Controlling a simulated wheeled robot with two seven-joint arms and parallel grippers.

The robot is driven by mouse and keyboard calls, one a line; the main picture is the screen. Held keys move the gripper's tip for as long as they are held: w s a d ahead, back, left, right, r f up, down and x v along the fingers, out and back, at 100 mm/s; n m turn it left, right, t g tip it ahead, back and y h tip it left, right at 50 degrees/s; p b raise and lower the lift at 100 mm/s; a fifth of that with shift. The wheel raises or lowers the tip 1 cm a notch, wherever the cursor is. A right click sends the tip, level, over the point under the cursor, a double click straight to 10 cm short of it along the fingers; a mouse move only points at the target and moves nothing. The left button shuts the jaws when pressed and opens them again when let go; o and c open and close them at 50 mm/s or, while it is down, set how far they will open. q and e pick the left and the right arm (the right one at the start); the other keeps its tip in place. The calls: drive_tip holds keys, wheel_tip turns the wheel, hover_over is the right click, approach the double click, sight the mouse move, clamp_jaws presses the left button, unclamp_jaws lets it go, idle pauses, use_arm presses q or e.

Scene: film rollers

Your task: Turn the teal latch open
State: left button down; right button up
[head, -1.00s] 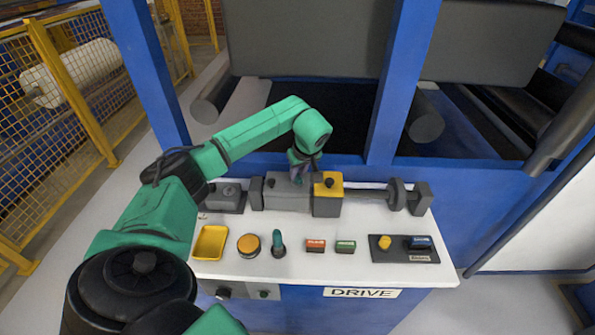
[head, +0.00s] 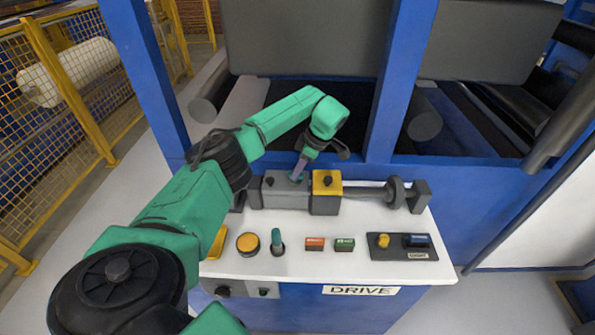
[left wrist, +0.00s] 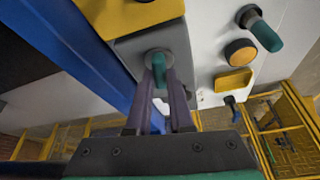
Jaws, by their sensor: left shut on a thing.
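The teal latch (left wrist: 158,62) shows in the left wrist view as a small teal lever on the grey block (left wrist: 179,40), beside the block's yellow part. My left gripper (left wrist: 159,78) is shut on it, with a dark finger on either side. In the head view my left gripper (head: 295,178) reaches down at a tilt onto the grey block (head: 285,196), its wrist leaning to the right. The fingers hide most or all of the latch there. My right gripper is in neither view.
In front stand an upright teal lever (head: 277,240), an orange button (head: 248,243), a yellow tray (head: 216,242) and labelled buttons. Blue posts (head: 391,80) rise behind.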

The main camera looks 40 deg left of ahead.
use_arm(q)
drive_tip(key=shift+n, duration=0.6)
drive_tip(key=shift+r, duration=0.1)
drive_tip(key=c, duration=0.8)
unclamp_jaws()
drive_tip(key=b+v, duration=0.1)
drive_tip(key=v, duration=1.3)
drive_tip(key=shift+w+r+b, duration=0.2)
drive_tip(key=shift+w+b, duration=0.2)
